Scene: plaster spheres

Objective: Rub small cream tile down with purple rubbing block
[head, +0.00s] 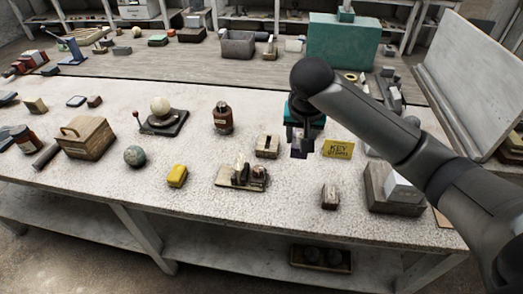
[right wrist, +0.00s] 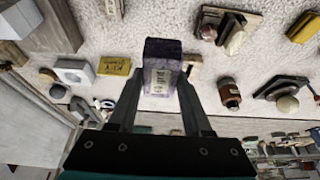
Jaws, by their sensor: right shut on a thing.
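My right gripper (head: 303,138) reaches over the table from the right. It is shut on the purple rubbing block (head: 299,152) and holds it with the block pointing down. In the right wrist view the block (right wrist: 168,52) sits between both fingers, with a pale lettered label on its side. I cannot tell from these frames whether the block touches the table. I cannot pick out the small cream tile for certain; a pale tan block (head: 35,105) lies at the far left. My left gripper is not in view.
A yellow KEY sign (head: 338,149) stands just right of the block, and a slotted wooden piece (head: 267,146) just left. A brown bottle (head: 222,117), a tray of small items (head: 240,184) and a grey box (head: 377,184) stand around. Bare table shows in front.

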